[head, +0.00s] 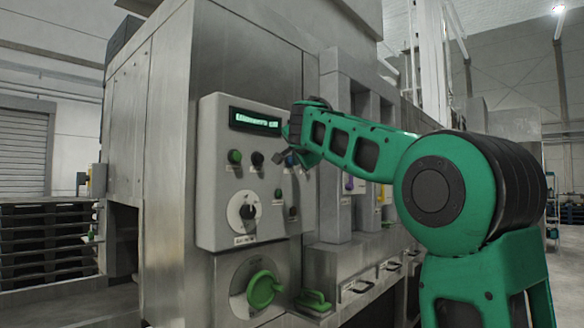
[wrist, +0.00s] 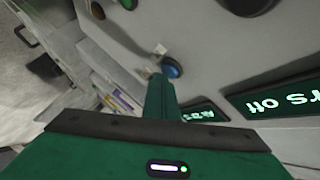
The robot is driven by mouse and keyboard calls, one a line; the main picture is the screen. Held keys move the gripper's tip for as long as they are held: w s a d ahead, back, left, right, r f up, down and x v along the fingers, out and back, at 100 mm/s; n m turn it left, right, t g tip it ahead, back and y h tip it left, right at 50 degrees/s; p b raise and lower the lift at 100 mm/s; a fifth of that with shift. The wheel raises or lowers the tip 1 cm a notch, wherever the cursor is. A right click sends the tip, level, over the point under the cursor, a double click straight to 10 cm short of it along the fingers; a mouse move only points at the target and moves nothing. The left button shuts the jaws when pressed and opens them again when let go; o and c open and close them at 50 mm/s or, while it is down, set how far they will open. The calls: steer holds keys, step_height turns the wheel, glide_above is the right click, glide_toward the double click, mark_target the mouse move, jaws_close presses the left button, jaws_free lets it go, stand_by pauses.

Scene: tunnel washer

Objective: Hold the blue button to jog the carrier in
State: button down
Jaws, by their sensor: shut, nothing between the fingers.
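The blue button (head: 291,160) is on the right of the grey control panel (head: 215,205), partly hidden by my gripper in the head view. In the wrist view the blue button (wrist: 173,69) sits just beside the tip of my gripper. My gripper (wrist: 157,78) is shut and empty, its fingers pointing at the panel face. In the head view my gripper (head: 281,155) is small and dark in front of the panel. I cannot tell whether the fingertips touch the button or stand a little off it.
A lit display (head: 255,121) is at the panel top; its wrist-view text ends in "s off". Green (head: 235,157) and black (head: 257,160) buttons are left of the blue one. A rotary switch (head: 244,211) and green handle (head: 263,290) are below. More small buttons are close by.

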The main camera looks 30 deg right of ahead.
steer(key=shift+s, duration=0.15)
stand_by(0.4)
steer(key=shift+s+d, duration=0.35)
steer(key=shift+s, duration=0.35)
steer(key=shift+s, duration=0.1)
steer(key=s, duration=0.1)
steer(key=s+d, duration=0.1)
steer(key=s, duration=0.2)
steer(key=shift+s+d, duration=0.3)
steer(key=shift+d, duration=0.05)
stand_by(0.3)
